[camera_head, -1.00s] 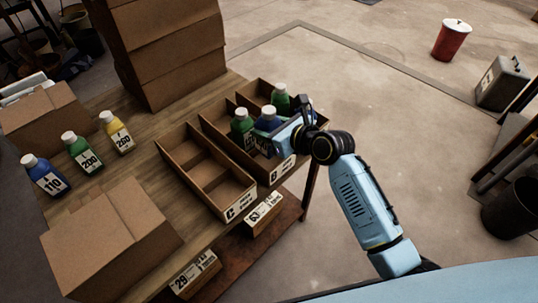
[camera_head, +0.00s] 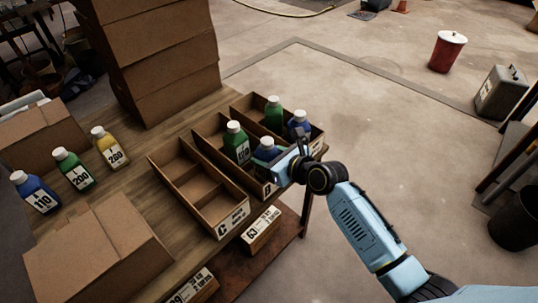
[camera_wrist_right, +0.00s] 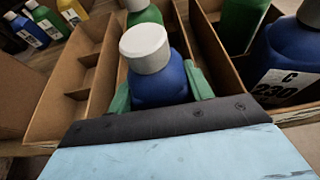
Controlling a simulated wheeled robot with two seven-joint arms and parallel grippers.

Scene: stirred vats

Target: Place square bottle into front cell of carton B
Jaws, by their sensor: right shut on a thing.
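The blue square bottle (camera_head: 266,151) with a white cap is held by my right gripper (camera_head: 280,160), which is shut on it. It appears upright and low in the front cell of carton B (camera_head: 268,189), behind the label wall. In the right wrist view, the blue bottle (camera_wrist_right: 158,85) stands between the green fingers, with the carton's walls on both sides. Its lower part is hidden. A green bottle (camera_head: 236,144) stands in the cell behind it. My left gripper is not in view.
Carton C (camera_head: 228,215) to the left is empty. The carton on the right holds a green bottle (camera_head: 273,116) and a blue bottle (camera_head: 299,125). Several bottles (camera_head: 75,175) and a cardboard box (camera_head: 95,250) are on the table's left. Stacked boxes (camera_head: 155,60) stand behind.

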